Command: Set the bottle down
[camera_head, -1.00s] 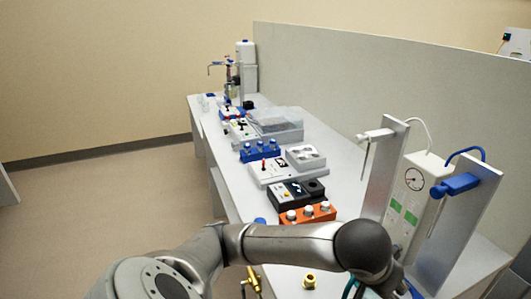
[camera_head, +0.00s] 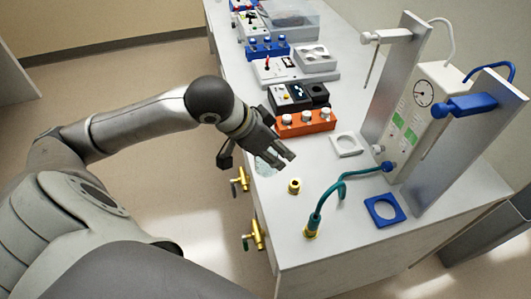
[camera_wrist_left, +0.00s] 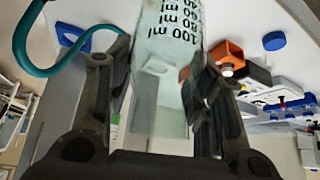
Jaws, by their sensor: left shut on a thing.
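The bottle (camera_wrist_left: 165,35) is clear, with black ml graduations, and sits between the fingers of my left gripper (camera_wrist_left: 155,100) in the left wrist view. My left gripper (camera_head: 285,157) is shut on it. In the head view the bottle (camera_head: 265,166) shows as a pale translucent shape under the gripper, at the left edge of the bench (camera_head: 330,250). The fingers hide much of it there. I cannot tell whether its base touches the bench. My right gripper is not in view.
A white square holder (camera_head: 346,145) and a blue square holder (camera_head: 385,210) lie to the right. A brass fitting (camera_head: 294,187), a teal hose (camera_head: 340,188) and an orange block with white knobs (camera_head: 305,122) are close by. Brass valves (camera_head: 257,236) jut from the bench's side.

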